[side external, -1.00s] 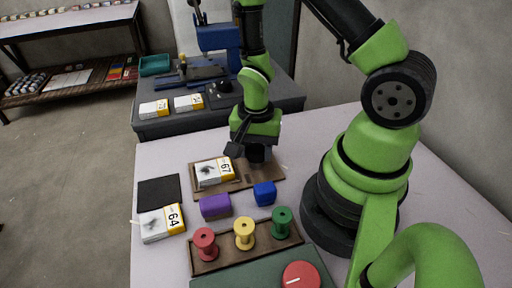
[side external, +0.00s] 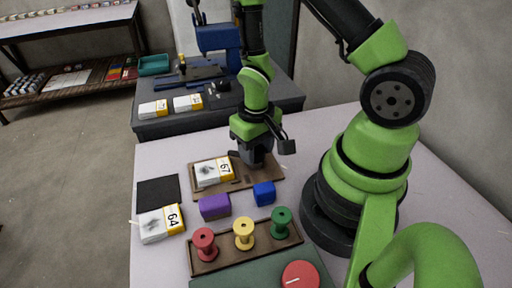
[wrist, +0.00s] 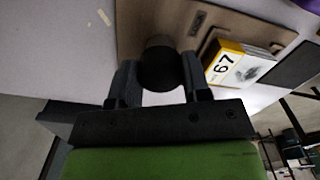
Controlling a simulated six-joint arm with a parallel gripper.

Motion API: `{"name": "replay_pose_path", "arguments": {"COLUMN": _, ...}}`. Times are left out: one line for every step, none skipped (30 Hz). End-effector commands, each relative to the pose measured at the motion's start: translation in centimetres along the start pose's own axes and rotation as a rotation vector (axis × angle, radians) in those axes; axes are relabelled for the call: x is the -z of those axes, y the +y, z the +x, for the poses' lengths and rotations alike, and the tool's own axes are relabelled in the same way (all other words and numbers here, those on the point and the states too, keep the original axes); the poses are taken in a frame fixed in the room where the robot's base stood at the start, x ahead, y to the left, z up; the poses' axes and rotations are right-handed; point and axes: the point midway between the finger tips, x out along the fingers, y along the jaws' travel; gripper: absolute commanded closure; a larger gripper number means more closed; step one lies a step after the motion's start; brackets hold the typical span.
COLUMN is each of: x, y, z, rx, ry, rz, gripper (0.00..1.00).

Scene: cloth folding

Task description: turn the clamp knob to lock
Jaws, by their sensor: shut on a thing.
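The clamp knob (wrist: 160,66) is a dark round knob on the brown wooden board (wrist: 145,18), seen between my fingers in the wrist view. My gripper (wrist: 160,80) is shut on it, one finger on each side. In the side view my gripper (side external: 252,160) points down at the right part of the board (side external: 232,188) and hides the knob there. A white and yellow box marked 67 (side external: 213,171) lies on the left part of the board, beside my gripper. It also shows in the wrist view (wrist: 238,66).
A purple block (side external: 215,206) and a blue block (side external: 264,194) sit in front of the board. Red (side external: 204,245), yellow (side external: 244,234) and green (side external: 281,222) spools stand on a tray. A box marked 64 (side external: 160,223) lies by a black pad (side external: 158,192) at left.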

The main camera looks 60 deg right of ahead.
Motion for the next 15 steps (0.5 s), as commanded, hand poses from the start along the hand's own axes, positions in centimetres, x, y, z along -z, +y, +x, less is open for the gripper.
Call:
{"name": "replay_pose_path", "arguments": {"x": -0.04, "y": 0.01, "z": -0.05, "rx": 0.0, "ry": -0.001, "rz": -0.044, "gripper": 0.8}}
{"name": "replay_pose_path", "arguments": {"x": -0.04, "y": 0.02, "z": -0.05, "rx": 0.0, "ry": -0.001, "rz": -0.073, "gripper": 0.8}}
{"name": "replay_pose_path", "arguments": {"x": -0.04, "y": 0.03, "z": -0.05, "rx": 0.0, "ry": -0.001, "rz": -0.11, "gripper": 0.8}}
{"name": "replay_pose_path", "arguments": {"x": -0.04, "y": 0.03, "z": -0.05, "rx": 0.0, "ry": -0.001, "rz": -0.138, "gripper": 0.8}}
{"name": "replay_pose_path", "arguments": {"x": -0.04, "y": 0.04, "z": -0.05, "rx": 0.0, "ry": -0.001, "rz": -0.166, "gripper": 0.8}}
{"name": "replay_pose_path", "arguments": {"x": -0.04, "y": 0.04, "z": -0.05, "rx": 0.0, "ry": -0.001, "rz": -0.202, "gripper": 0.8}}
{"name": "replay_pose_path", "arguments": {"x": -0.04, "y": 0.05, "z": -0.05, "rx": 0.0, "ry": -0.001, "rz": -0.229, "gripper": 0.8}}
{"name": "replay_pose_path", "arguments": {"x": -0.04, "y": 0.06, "z": -0.05, "rx": 0.0, "ry": -0.001, "rz": -0.255, "gripper": 0.8}}
{"name": "replay_pose_path", "arguments": {"x": -0.03, "y": 0.06, "z": -0.05, "rx": 0.0, "ry": -0.001, "rz": -0.288, "gripper": 0.8}}
{"name": "replay_pose_path", "arguments": {"x": -0.03, "y": 0.07, "z": -0.05, "rx": 0.0, "ry": -0.001, "rz": -0.313, "gripper": 0.8}}
{"name": "replay_pose_path", "arguments": {"x": -0.03, "y": 0.07, "z": -0.05, "rx": 0.0, "ry": -0.001, "rz": -0.337, "gripper": 0.8}}
{"name": "replay_pose_path", "arguments": {"x": -0.03, "y": 0.08, "z": -0.05, "rx": 0.0, "ry": -0.001, "rz": -0.367, "gripper": 0.8}}
{"name": "replay_pose_path", "arguments": {"x": -0.03, "y": 0.08, "z": -0.05, "rx": 0.0, "ry": -0.001, "rz": -0.388, "gripper": 0.8}}
{"name": "replay_pose_path", "arguments": {"x": -0.03, "y": 0.09, "z": -0.05, "rx": 0.0, "ry": -0.001, "rz": -0.409, "gripper": 0.8}}
{"name": "replay_pose_path", "arguments": {"x": -0.03, "y": 0.09, "z": -0.05, "rx": 0.0, "ry": -0.001, "rz": -0.435, "gripper": 0.8}}
